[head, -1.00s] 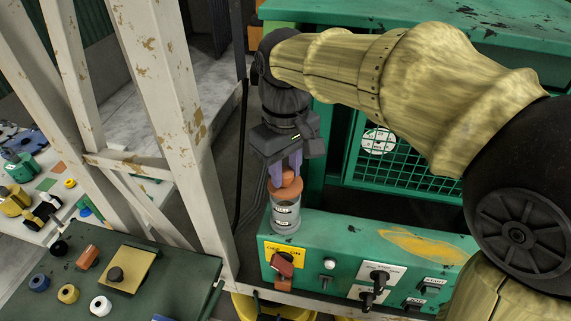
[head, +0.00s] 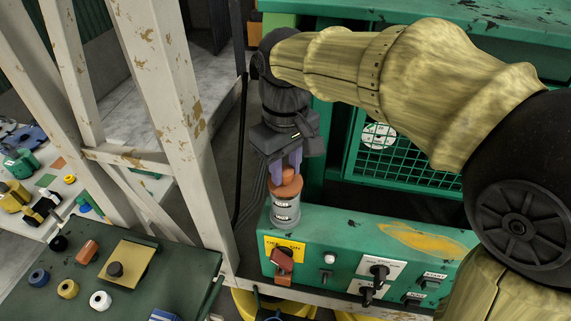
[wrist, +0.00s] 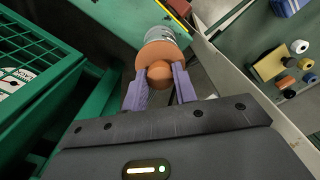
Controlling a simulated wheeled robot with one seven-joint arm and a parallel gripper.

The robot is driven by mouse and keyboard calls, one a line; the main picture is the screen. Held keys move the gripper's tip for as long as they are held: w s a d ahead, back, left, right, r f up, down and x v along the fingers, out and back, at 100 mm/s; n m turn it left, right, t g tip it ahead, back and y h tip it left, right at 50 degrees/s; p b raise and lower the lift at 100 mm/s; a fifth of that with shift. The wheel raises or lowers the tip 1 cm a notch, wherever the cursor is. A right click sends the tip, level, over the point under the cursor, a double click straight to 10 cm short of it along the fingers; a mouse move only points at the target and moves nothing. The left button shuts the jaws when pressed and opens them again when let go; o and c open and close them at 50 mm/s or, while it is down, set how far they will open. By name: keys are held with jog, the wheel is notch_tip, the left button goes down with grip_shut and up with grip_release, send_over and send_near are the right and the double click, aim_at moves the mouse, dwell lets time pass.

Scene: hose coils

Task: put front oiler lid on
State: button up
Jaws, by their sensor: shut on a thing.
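The front oiler (head: 284,211) is a grey cylinder with label bands, standing upright on the left end of the green control panel box. Its orange lid (head: 286,189) has a round knob and sits at the top of the cylinder. My gripper (head: 287,170) points down and is shut on the lid's knob. In the wrist view the lid (wrist: 158,53) lies between the two purple fingers of my gripper (wrist: 160,82), with the oiler (wrist: 160,35) just beyond it. Whether the lid is fully seated cannot be told.
The green panel (head: 345,240) carries a red switch (head: 283,259), knobs and sockets. A pale chipped metal post (head: 185,130) stands left of the oiler. A dark table (head: 120,275) with small coloured parts is at the lower left. A green mesh cabinet (head: 400,150) stands behind.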

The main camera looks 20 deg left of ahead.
jog(key=shift+f+b, duration=0.7)
jog(key=shift+f, duration=0.25)
dwell(0.6)
jog(key=o, duration=1)
jog(key=shift+r, duration=0.2)
notch_tip(320, 180, up, 17)
jog(key=shift+r+b, duration=0.1)
jog(key=shift+b, duration=0.4)
